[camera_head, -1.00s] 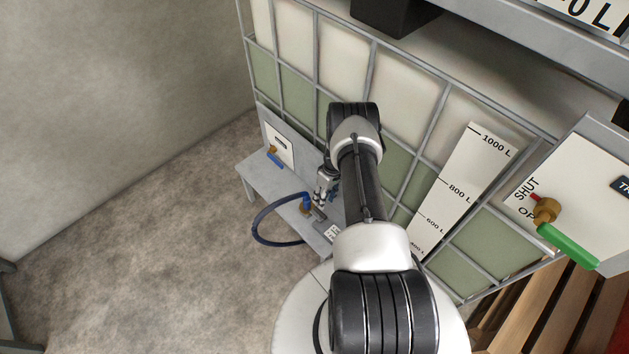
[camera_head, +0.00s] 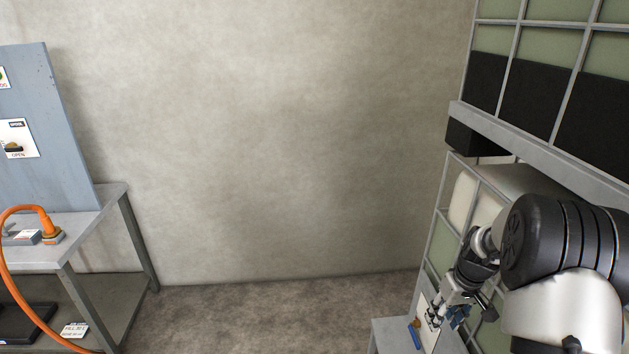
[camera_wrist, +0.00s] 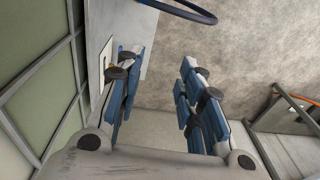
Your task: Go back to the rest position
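My gripper (camera_head: 446,312) is at the lower right of the head view, in front of the caged tank and above the low grey bench. In the wrist view my gripper (camera_wrist: 158,88) shows its two blue-padded fingers spread well apart. Nothing is between them, so it is open and empty. A dark blue hose (camera_wrist: 188,10) curves at the top of the wrist view, beyond the fingertips and apart from them.
The caged tank (camera_head: 437,240) stands close beside my arm at right. The low bench (camera_head: 388,335) has a blue-handled valve (camera_head: 414,335). At left a grey table (camera_head: 112,197) carries an orange hose (camera_head: 22,300). Open floor (camera_head: 270,315) lies between.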

